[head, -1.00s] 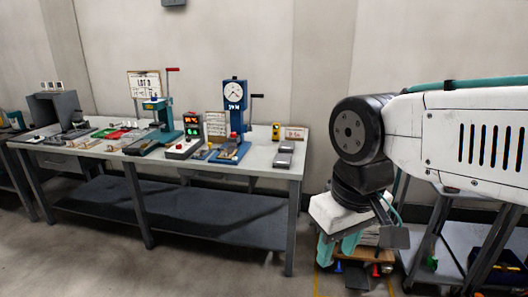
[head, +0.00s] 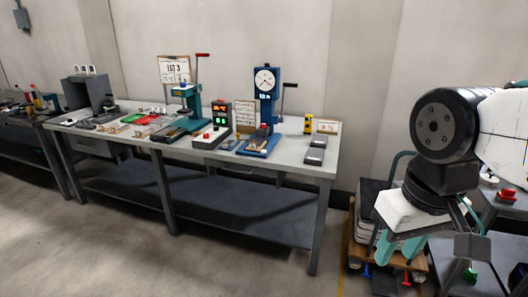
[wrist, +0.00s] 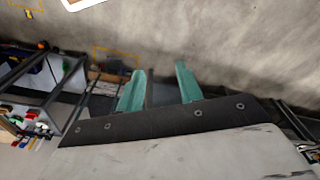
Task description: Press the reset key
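A light-coloured control box (head: 208,138) with a red button on its sloped top stands on the bench. An upright black panel (head: 221,115) with red and green lit displays rises behind the button. No key lettering can be read, so I cannot tell which is the reset key. My gripper (head: 399,251) hangs at the right, beyond the bench's right end and well away from the box. Its teal fingers point down and stand apart with nothing between them, as the wrist view (wrist: 159,88) also shows.
The long grey bench (head: 290,167) carries a blue dial press (head: 265,110), a teal lever press (head: 190,105), a yellow device (head: 308,124) and small parts. A loaded trolley (head: 362,252) stands behind my gripper. Open floor (head: 110,250) lies before the bench.

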